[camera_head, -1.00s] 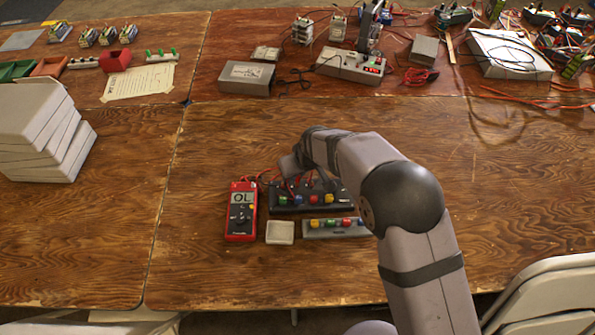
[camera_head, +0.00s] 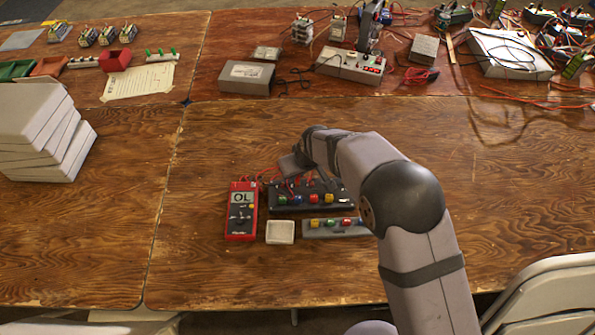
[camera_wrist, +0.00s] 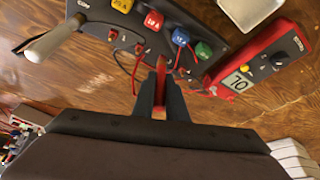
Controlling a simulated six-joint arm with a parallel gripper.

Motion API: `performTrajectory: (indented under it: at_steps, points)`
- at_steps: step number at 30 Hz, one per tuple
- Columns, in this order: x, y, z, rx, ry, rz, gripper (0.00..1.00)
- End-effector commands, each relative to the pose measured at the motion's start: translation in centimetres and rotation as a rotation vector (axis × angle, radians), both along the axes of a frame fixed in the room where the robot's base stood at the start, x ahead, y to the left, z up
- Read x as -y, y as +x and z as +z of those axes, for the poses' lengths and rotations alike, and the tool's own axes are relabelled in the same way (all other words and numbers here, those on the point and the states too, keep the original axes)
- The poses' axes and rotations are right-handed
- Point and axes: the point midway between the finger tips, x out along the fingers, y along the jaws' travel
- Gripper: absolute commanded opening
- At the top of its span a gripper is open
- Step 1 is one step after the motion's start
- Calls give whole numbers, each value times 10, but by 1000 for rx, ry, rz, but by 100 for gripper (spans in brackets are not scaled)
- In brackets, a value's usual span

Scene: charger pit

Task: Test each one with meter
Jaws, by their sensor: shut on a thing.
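A red multimeter (camera_head: 241,212) lies on the table with OL on its display; it also shows in the wrist view (camera_wrist: 250,70). Red leads run between the meter and the board. In the wrist view my gripper (camera_wrist: 161,72) is shut on a slim red probe (camera_wrist: 160,85), just off the board's socket edge. The probe's tip is too small to tell if it touches. A grey strip (camera_head: 308,233) with several coloured fuses lies in front.
A small white tray (camera_head: 280,232) stands between meter and strip. A white-handled lever (camera_wrist: 55,42) sits at the board's COM end. White stacked boxes (camera_head: 40,130) stand at left. The wood table around is mostly clear.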

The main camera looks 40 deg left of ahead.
Motion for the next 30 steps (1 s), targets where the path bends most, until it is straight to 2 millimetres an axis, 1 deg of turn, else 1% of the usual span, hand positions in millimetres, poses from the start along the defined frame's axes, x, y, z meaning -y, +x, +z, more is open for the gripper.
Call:
performTrajectory:
  at_steps: [16, 22, 23, 24, 25, 30]
  points:
    - [0, 0, -6, 0, 1, 0, 0]
    - [0, 0, -5, 0, 1, 0, 0]
    - [0, 0, -5, 0, 1, 0, 19]
    - [0, 0, -5, 0, 1, 0, 29]
    - [0, 0, -5, 0, 1, 0, 34]
    - [0, 0, -5, 0, 0, 0, 34]
